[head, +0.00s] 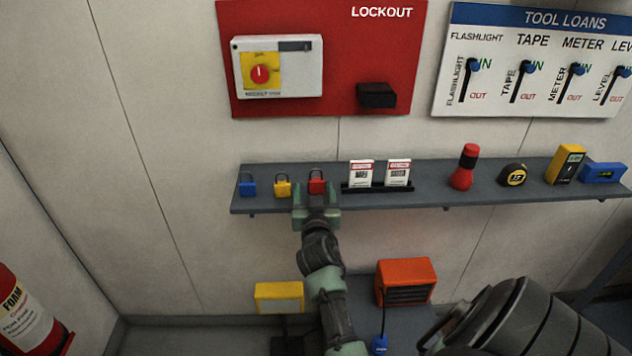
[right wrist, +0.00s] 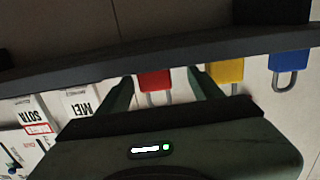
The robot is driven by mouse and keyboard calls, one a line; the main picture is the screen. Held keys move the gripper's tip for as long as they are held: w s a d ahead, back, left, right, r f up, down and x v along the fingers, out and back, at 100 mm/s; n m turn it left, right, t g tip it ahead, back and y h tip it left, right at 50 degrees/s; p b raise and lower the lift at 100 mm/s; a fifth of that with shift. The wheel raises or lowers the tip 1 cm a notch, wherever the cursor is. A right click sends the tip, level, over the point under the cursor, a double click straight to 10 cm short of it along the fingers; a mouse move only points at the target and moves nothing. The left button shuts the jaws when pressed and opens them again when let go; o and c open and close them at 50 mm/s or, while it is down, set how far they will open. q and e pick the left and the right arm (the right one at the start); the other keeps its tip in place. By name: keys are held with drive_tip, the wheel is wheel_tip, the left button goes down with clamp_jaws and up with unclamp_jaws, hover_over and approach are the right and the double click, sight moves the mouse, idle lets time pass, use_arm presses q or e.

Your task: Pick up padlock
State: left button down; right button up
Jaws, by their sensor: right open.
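Three padlocks stand in a row at the left end of the grey wall shelf (head: 420,198): a blue padlock (head: 247,187), a yellow padlock (head: 283,188) and a red padlock (head: 317,185). My right gripper (head: 317,211) is open in front of the shelf, just below and in front of the red padlock. In the right wrist view, which is upside down, the red padlock (right wrist: 154,80) shows between the two fingers. The yellow padlock (right wrist: 224,72) is just outside the finger on the right there. Whether the fingers touch the red padlock cannot be told. My left gripper is not in view.
Two white tags (head: 361,173) stand right of the red padlock. Further right are a red flashlight (head: 464,166), a tape measure (head: 513,175), a yellow meter (head: 565,165) and a blue level (head: 604,173). Above hangs the red lockout board (head: 340,80).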

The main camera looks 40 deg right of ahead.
drive_tip(key=shift+w+d+r, duration=0.15)
drive_tip(key=shift+w+d, duration=0.2)
drive_tip(key=p+x, duration=0.1)
drive_tip(key=x, duration=0.3)
drive_tip(key=shift+d+r+p, duration=0.1)
drive_tip(key=shift+d+p, duration=0.25)
drive_tip(key=shift+w+d, duration=0.2)
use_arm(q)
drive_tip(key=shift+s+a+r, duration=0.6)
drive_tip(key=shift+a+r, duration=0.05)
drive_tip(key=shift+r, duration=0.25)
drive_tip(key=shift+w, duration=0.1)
use_arm(e)
clamp_jaws()
